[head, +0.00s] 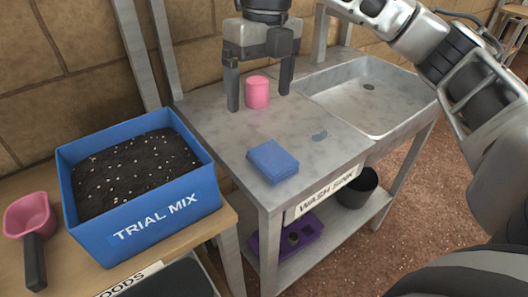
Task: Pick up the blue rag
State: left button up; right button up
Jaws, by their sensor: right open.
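The blue rag (273,161) lies folded flat on the grey metal counter, near its front edge, in the head view. My right gripper (259,97) is open and points down over the back of the counter, behind the rag and apart from it. A pink cylinder (257,92) stands between its two fingers as seen from the head; I cannot tell whether they touch it. My left gripper is not in view.
A sink basin (405,100) is set into the counter at the right. A blue "TRIAL MIX" box (165,220) of dark soil and a pink scoop (28,216) are on the wooden table at left. A purple tray (268,240) and black pot (356,190) sit on the lower shelf.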

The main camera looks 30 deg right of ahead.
jog(key=d+r+h, duration=0.1)
jog(key=d, duration=0.1)
jog(key=b, duration=0.2)
send_over(270, 153)
jog(key=shift+m, duration=0.3)
jog(key=f, duration=0.9)
jog(key=shift+w+d+f, duration=0.1)
jog(key=shift+d+f, duration=0.1)
jog(key=shift+a+f, duration=0.15)
jog(key=shift+f, duration=1.35)
jog(key=shift+a+f, duration=0.1)
jog(key=shift+f, duration=1.4)
jog(key=c, duration=1.1)
